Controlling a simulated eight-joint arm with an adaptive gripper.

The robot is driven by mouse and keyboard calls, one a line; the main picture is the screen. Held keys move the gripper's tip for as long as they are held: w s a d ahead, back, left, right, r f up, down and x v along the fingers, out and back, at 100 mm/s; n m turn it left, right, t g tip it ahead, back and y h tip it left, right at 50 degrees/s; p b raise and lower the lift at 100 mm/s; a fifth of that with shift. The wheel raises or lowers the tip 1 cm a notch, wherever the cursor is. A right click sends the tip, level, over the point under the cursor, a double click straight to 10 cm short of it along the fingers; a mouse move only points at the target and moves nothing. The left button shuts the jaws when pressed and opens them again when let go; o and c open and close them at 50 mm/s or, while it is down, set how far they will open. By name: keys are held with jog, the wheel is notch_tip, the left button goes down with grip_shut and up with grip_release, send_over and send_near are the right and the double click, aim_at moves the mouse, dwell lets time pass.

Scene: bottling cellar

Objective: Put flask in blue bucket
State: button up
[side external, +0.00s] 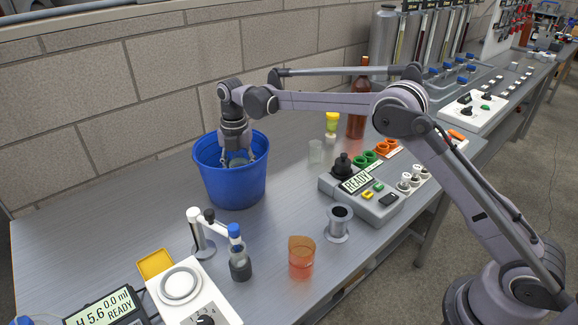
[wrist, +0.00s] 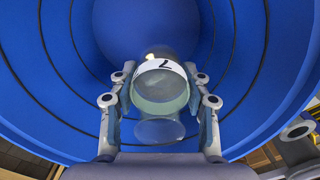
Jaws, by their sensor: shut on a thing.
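The blue bucket (side external: 236,185) stands on the metal bench at left of centre in the side view. Its inner wall and floor fill most of the wrist view (wrist: 90,75). My gripper (side external: 237,160) points down into the bucket's mouth, with its fingertips at about rim level or below. In the wrist view my gripper (wrist: 160,100) is shut on a clear glass flask (wrist: 160,90) with a white marked band. The flask is over the inside of the bucket. I cannot tell whether it touches the floor. In the side view the bucket wall hides most of it.
A control box reading READY (side external: 372,195) is to the right. A brown bottle (side external: 357,105) stands behind. The bench left of the bucket is clear.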

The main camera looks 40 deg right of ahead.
jog(key=shift+f, duration=2.7)
jog(key=shift+f, duration=0.15)
jog(key=o, duration=1)
